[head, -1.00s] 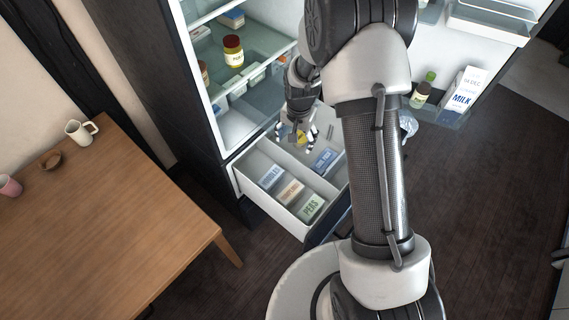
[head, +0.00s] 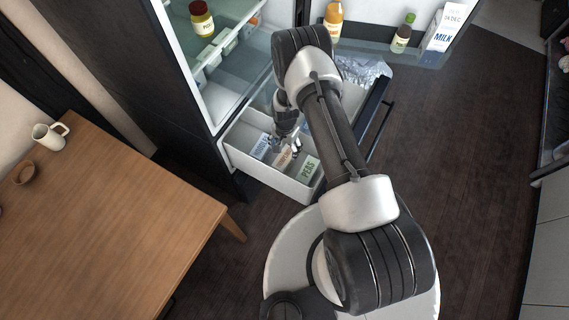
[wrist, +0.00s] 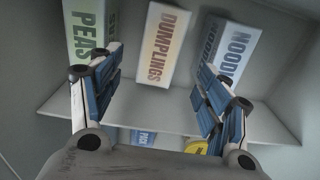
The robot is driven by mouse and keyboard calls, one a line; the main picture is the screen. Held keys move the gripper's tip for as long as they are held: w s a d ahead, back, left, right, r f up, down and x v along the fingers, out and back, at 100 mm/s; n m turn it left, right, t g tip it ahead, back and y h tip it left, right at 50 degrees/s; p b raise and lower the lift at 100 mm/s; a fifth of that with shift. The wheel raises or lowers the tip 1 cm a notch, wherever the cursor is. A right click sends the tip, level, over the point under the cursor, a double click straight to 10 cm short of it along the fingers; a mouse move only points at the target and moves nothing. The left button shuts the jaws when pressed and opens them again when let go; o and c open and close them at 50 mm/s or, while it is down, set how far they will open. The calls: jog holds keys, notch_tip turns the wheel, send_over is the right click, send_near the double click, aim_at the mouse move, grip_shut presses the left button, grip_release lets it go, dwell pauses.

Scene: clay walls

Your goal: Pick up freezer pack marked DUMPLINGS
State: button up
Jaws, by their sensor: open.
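The DUMPLINGS freezer pack (wrist: 166,45) is a pale upright box with brown lettering. It stands between the green PEAS pack (wrist: 92,28) and the blue-lettered NOODLES pack (wrist: 228,52) in one drawer compartment. In the head view the DUMPLINGS pack (head: 282,160) is partly hidden by my gripper (head: 290,148). My gripper (wrist: 158,65) is open and empty. In the wrist view its two fingers stand apart to either side of the DUMPLINGS pack. I cannot tell how far above the pack they are.
A divider (wrist: 165,115) crosses the open drawer (head: 265,178); a blue pack (wrist: 144,137) and a yellow item (wrist: 197,146) lie beyond it. The fridge door shelf holds a milk carton (head: 440,35). A wooden table (head: 110,220) stands at left.

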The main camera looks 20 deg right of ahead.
aim_at(285, 157)
notch_tip(285, 157, down, 4)
jog(key=shift+r+b, duration=0.1)
jog(key=shift+b, duration=0.45)
notch_tip(285, 157, down, 5)
jog(key=shift+s+a+f+b, duration=0.15)
jog(key=shift+f+b, duration=0.05)
jog(key=shift+b, duration=1.05)
jog(key=shift+r, duration=0.1)
jog(key=c, duration=1.4)
